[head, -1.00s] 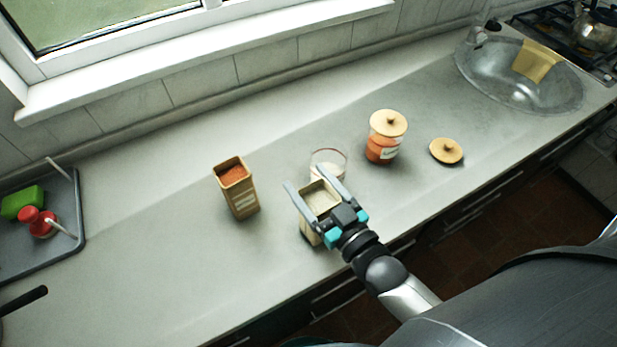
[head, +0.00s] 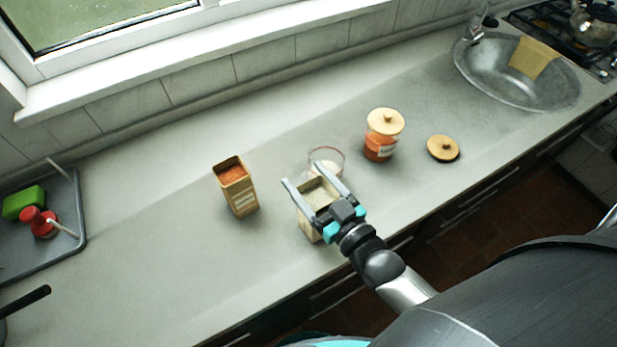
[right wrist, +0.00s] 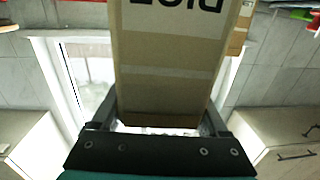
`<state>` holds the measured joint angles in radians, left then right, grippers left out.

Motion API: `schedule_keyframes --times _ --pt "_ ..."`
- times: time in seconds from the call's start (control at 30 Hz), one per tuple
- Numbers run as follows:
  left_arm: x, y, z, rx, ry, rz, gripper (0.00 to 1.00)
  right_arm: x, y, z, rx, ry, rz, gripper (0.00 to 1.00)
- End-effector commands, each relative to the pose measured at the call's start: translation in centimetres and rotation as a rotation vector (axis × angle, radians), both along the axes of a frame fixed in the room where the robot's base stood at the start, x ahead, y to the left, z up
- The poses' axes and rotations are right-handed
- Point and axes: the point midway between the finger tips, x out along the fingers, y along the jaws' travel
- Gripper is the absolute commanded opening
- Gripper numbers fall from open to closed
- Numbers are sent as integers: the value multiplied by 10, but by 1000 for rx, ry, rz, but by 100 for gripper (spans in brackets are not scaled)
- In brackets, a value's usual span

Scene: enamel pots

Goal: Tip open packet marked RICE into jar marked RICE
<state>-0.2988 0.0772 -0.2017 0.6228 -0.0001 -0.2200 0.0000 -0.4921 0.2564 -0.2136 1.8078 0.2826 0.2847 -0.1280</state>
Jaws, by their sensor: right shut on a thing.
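The open tan packet (head: 308,222) stands nearly upright with pale contents showing at its top. My right gripper (head: 302,174) is shut on it, with one finger along each side near the top. In the right wrist view the packet (right wrist: 168,75) fills the middle between the fingers, and its RICE print appears upside down and partly cut off. A clear open jar (head: 326,155) with pale contents stands just behind the packet. The packet and gripper hide its lower part, and no marking on it can be read. My left gripper is not in view.
A tan packet with orange contents (head: 238,194) stands to the left. A lidded jar of orange contents (head: 380,145) and a loose wooden lid (head: 443,148) are to the right. A grey tray (head: 75,235) is at far left, a sink (head: 490,75) at far right.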

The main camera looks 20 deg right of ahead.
Motion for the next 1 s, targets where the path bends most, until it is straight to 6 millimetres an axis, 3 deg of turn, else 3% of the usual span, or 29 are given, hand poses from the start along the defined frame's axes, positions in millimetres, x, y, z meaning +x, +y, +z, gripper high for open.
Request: schedule_keyframes --times 1.0 --pt "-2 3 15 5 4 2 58 6 -3 3 34 49 -1 0"
